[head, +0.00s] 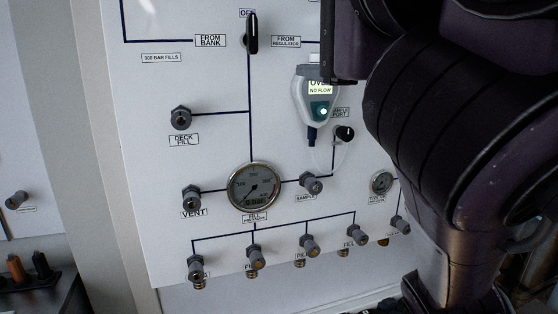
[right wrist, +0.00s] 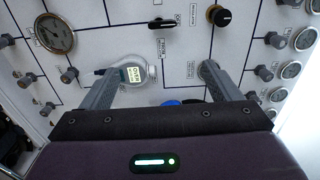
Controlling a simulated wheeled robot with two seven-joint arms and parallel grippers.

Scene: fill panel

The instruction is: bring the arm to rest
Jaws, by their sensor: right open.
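My right arm (head: 440,120) fills the right side of the head view, and its fingers are not clear there. In the right wrist view my right gripper (right wrist: 161,68) is open, its two grey fingers spread wide in front of the panel (right wrist: 110,20). Nothing is held between them. A handheld analyser (head: 315,100) with a lit screen reading NO FLOW is at the panel beside the arm. It also shows in the right wrist view (right wrist: 128,75), close to the left finger; whether they touch I cannot tell. My left gripper is not in view.
The white fill panel (head: 215,85) carries a black OFF selector (head: 252,33), a large gauge (head: 254,187), a sample port knob (head: 344,133) and several grey valves. A dark bench (head: 40,290) stands at lower left. The panel's left part is unobstructed by my arm.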

